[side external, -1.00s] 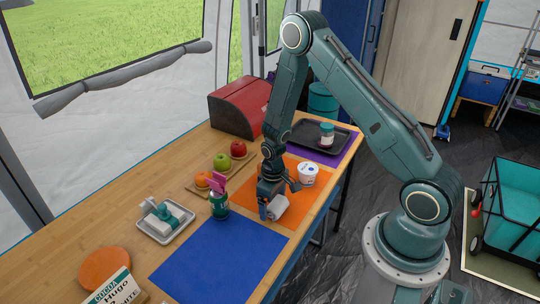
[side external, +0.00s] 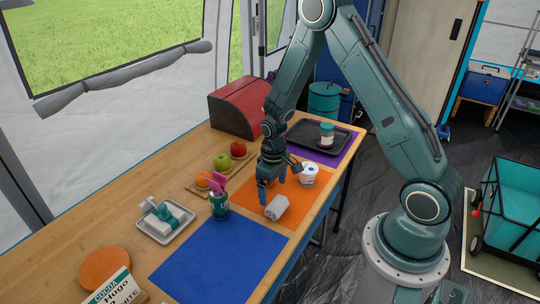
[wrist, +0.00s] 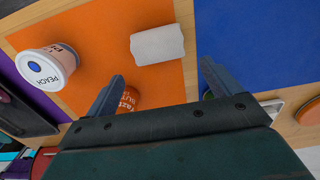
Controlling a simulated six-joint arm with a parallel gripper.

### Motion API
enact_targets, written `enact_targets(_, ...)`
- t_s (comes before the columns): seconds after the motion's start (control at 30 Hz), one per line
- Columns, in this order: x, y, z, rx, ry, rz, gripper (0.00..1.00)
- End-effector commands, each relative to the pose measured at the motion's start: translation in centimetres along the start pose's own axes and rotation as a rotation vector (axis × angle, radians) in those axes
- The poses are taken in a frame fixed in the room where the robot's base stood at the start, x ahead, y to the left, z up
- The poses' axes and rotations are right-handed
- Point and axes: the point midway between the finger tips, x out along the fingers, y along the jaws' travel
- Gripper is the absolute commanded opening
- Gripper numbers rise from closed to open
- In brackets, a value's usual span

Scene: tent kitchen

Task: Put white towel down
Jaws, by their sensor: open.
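The white towel (side external: 277,207), a small roll, lies on the orange mat (side external: 308,204) near its edge toward the blue mat. It also shows whole in the wrist view (wrist: 157,45), flat on the orange surface. My gripper (side external: 271,190) is open and empty, a little above and behind the towel. In the wrist view its two fingers (wrist: 162,72) are spread wide, with the towel ahead of the tips and nothing between them touching.
A white peach cup (side external: 308,174) stands on the orange mat. An orange lettered item (wrist: 130,96) is partly hidden behind my gripper. A green container with a pink item (side external: 219,204) stands left. The blue mat (side external: 220,258) is clear. A black tray (side external: 310,133) holds a jar.

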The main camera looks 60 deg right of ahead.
Motion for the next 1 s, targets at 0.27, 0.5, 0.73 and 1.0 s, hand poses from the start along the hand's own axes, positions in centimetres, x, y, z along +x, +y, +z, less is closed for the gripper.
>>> enact_targets(0.27,-3.6,0.0,-0.1,0.000,0.003,0.001,0.89)
enact_targets(0.5,-5.4,0.0,-0.1,0.000,0.002,0.000,0.89)
enact_targets(0.73,-5.8,0.0,0.0,0.000,0.000,0.000,0.89)
enact_targets(1.0,-5.8,0.0,0.0,0.000,0.000,0.000,0.89)
